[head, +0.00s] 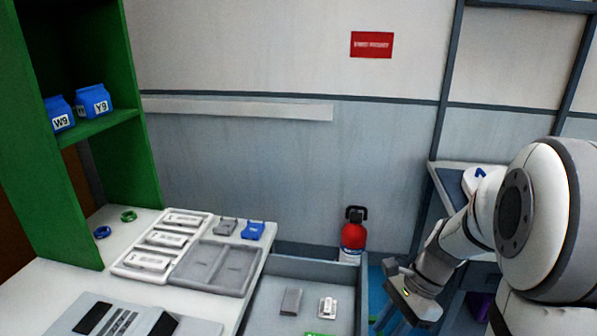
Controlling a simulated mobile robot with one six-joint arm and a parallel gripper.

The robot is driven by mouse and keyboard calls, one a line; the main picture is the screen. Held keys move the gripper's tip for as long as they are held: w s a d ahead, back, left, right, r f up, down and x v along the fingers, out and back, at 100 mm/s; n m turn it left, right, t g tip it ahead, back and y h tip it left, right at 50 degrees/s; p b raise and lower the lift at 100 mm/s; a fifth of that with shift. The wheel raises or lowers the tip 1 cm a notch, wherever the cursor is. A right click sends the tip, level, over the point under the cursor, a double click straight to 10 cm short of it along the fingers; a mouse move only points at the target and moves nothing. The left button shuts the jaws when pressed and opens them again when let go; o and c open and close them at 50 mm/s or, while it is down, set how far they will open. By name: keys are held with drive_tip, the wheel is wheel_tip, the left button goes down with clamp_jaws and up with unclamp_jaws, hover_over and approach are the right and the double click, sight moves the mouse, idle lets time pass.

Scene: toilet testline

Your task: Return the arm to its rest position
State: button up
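My arm (460,225) is on the right side of the head view, bent, with its forearm pointing down and to the left. My gripper (408,298) is at the lower right, in front of the blue-floored area beside the grey bin. It is small and dark here, and its fingers cannot be made out well enough to tell open from shut. I see no object clearly held in it.
A grey bin (361,300) left of my gripper holds a few small items. A white table (30,283) with trays (118,268) is at the left, below a green shelf (130,170). A red extinguisher (353,236) stands by the wall. Another table (440,185) is behind my arm.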

drive_tip(key=s+a+r+n+t+h+p, duration=0.2)
drive_tip(key=s+r+n+t+h, duration=0.3)
drive_tip(key=r+n, duration=0.6)
drive_tip(key=s+n+p, duration=0.1)
drive_tip(key=n, duration=0.3)
drive_tip(key=shift+s+a, duration=0.25)
